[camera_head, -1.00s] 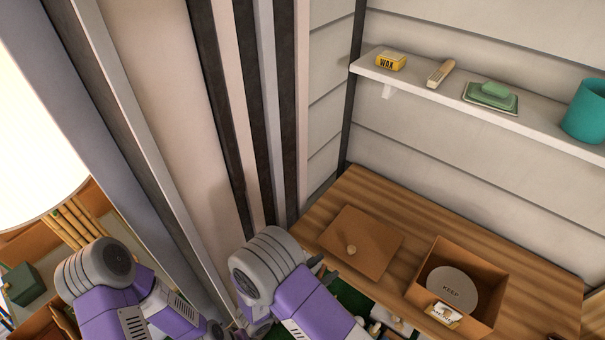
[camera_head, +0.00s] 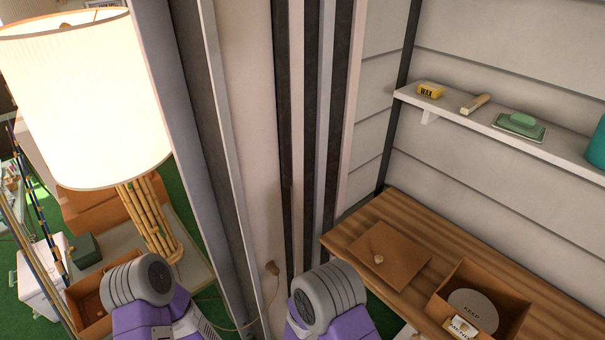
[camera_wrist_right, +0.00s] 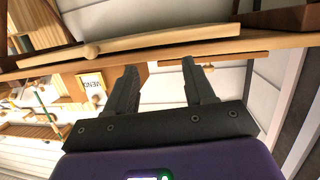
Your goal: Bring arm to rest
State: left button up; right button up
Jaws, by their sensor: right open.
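In the right wrist view my right gripper (camera_wrist_right: 160,72) is open, with nothing between its two dark fingers. Its fingertips point toward the edge of a wooden surface. In the head view the purple and grey right arm (camera_head: 325,300) stands beside the left end of the wooden bench, with its gripper hidden. My left arm (camera_head: 145,290) is to its left, in front of the lamp table, and its gripper is out of sight.
A wooden bench (camera_head: 450,222) holds a brown lid (camera_head: 388,255) with a knob and an open box (camera_head: 505,300). A shelf (camera_head: 475,122) carries small items. A lit lamp (camera_head: 85,100) stands left. Wall posts (camera_head: 312,120) rise between.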

notch_tip(320, 180, down, 11)
jog(key=s+n+g+y, duration=0.1)
jog(key=n+g+y, duration=0.15)
jog(key=y, duration=0.65)
jog(key=s+a+f+n+g+y, duration=0.1)
jog(key=s+a+n+g+y, duration=0.1)
jog(key=s, duration=0.5)
jog(key=s+a+f+n+g+y, duration=0.1)
jog(key=s+a+n+g+y, duration=0.2)
jog(key=s+y, duration=0.3)
jog(key=shift+s+a+f+n, duration=0.2)
jog(key=shift+s+n, duration=0.25)
jog(key=shift+c, duration=0.2)
